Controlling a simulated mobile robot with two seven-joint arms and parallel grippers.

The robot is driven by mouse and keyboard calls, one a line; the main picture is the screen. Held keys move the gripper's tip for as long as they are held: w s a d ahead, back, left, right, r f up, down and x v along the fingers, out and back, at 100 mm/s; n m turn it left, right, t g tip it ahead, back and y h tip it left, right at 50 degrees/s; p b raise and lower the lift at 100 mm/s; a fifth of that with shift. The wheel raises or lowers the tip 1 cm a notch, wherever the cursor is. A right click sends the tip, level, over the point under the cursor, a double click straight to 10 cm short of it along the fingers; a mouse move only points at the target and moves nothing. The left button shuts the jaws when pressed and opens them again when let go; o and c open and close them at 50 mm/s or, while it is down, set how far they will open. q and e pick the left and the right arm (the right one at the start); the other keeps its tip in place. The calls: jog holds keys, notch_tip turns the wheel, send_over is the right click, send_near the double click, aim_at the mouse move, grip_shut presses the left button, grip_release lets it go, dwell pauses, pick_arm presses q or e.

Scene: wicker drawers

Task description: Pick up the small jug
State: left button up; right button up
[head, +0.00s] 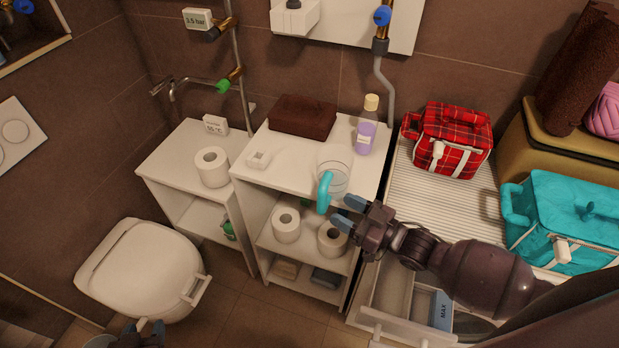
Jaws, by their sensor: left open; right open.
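The small jug (340,178) is clear glass with a turquoise handle (324,191). It stands upright near the front edge of the white shelf unit's top (284,178), with its handle towards the front left. My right gripper (348,212) is open and empty, its blue fingertips just in front of and below the jug, right of the handle. I cannot tell whether it touches the jug. My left gripper (144,328) is open at the bottom edge, in front of the toilet, far from the jug and partly cut off.
A purple bottle (366,128) stands close behind the jug, with a brown folded towel (302,117) further back. Toilet rolls (286,225) sit on the shelf below. A drawer (392,310) stands open under my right arm. A red plaid bag (452,140) is to the right.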

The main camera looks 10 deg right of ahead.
jog(key=p+x, duration=0.1)
jog(key=x, duration=0.7)
jog(key=shift+a+f+g, duration=0.15)
jog(key=shift+f+g, duration=0.15)
jog(key=shift+f, duration=0.4)
jog(key=shift+s, duration=0.1)
jog(key=shift+c, duration=0.2)
grip_shut()
